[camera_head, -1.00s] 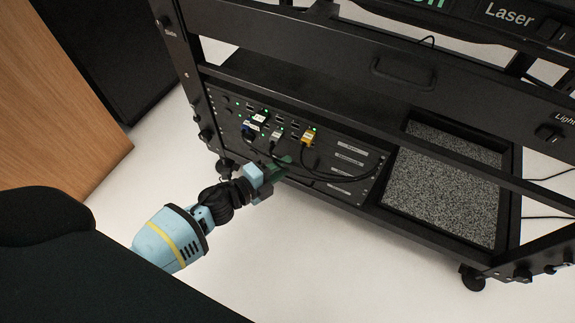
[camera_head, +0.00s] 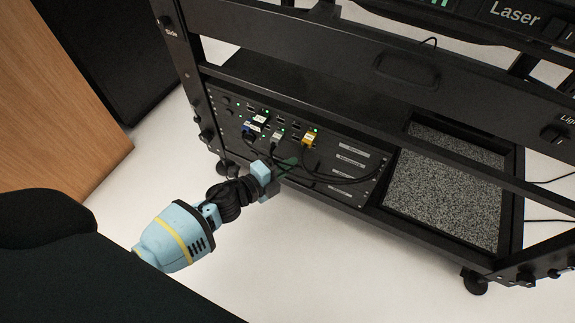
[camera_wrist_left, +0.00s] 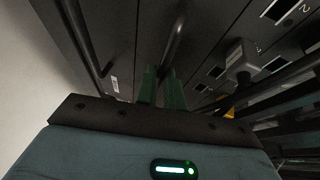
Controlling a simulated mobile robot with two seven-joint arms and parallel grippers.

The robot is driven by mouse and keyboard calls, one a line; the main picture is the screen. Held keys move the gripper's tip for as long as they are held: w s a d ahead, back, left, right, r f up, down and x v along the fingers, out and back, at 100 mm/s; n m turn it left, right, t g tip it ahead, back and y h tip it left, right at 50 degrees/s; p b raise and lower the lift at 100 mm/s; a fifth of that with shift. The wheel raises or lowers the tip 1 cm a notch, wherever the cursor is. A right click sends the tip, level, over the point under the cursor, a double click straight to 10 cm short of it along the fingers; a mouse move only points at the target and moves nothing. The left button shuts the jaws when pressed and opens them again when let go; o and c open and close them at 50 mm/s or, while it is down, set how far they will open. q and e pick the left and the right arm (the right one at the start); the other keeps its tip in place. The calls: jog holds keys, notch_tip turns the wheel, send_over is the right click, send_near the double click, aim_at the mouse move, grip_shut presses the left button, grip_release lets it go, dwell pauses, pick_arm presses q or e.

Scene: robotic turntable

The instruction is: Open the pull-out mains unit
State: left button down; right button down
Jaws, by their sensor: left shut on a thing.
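The rack's front panel (camera_head: 335,151) is dark, with sockets, plugged cables and pale labels; which part is the mains unit I cannot read. My left gripper (camera_head: 287,165) is at the lower part of this panel, below the plugs. In the left wrist view its green fingers (camera_wrist_left: 163,88) are shut on a dark bar handle (camera_wrist_left: 178,30) of a panel. A second bar handle (camera_wrist_left: 83,38) is to the left, beside a small white label. The fingers and hanging cables partly hide the handle in the head view. My right gripper is out of view.
A yellow plug (camera_head: 309,138) and several cables hang over the panel close to the gripper. A grey speckled tray (camera_head: 447,187) is to the right in the rack. A wooden panel (camera_head: 60,100) stands at the left. The pale floor (camera_head: 330,265) before the rack is clear.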

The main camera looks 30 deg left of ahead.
pick_arm(q)
jog(key=s+p, duration=0.3)
jog(key=s, duration=1.9)
jog(key=shift+a, duration=0.4)
jog(key=shift+s, duration=0.1)
jog(key=c, duration=1.5)
grip_release()
jog(key=shift+c, duration=0.2)
jog(key=p+v, duration=0.2)
jog(key=v, duration=0.6)
